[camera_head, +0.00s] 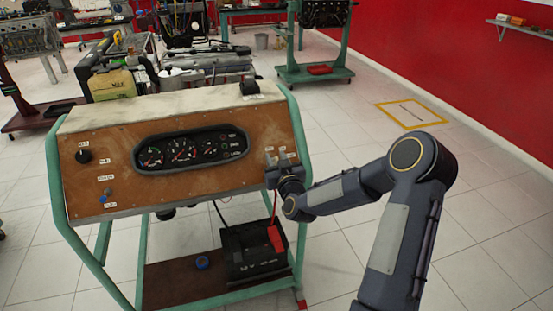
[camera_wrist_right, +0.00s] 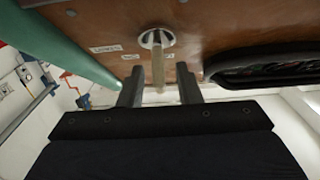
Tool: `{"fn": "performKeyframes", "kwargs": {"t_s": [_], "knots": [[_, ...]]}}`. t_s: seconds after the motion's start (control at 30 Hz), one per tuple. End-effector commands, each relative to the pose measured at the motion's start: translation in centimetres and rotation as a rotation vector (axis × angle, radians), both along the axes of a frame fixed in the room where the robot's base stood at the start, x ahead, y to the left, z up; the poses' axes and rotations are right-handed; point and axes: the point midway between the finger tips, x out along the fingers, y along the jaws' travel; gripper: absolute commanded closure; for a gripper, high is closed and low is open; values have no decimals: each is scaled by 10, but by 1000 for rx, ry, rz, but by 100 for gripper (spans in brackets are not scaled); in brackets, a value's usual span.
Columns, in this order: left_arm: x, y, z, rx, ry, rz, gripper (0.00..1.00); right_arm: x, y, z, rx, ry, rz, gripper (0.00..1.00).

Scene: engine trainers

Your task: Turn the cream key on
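The cream key (camera_wrist_right: 158,72) sits in a round metal switch (camera_wrist_right: 156,38) on the brown panel in the right wrist view. It points out from the panel toward my wrist camera. My right gripper (camera_wrist_right: 159,86) is open, with one finger on each side of the key and a visible gap to each. In the head view my right gripper (camera_head: 277,163) is at the right end of the trainer panel (camera_head: 225,182) and mostly hides the key there. My left gripper is not in view.
A gauge cluster (camera_head: 190,149) is in the panel's middle, with a black knob (camera_head: 84,156) to its left. A black battery (camera_head: 254,255) with a red part stands on the shelf below. Green frame tubes (camera_head: 299,140) run close beside my right gripper. Floor to the right is clear.

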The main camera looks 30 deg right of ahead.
Motion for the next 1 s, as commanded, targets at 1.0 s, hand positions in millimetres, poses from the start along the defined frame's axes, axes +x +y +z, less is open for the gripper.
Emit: {"fn": "performKeyframes", "kwargs": {"t_s": [1.0], "knots": [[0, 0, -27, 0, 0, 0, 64, 0, 1, -3, 147, -38, -133, 100]]}}
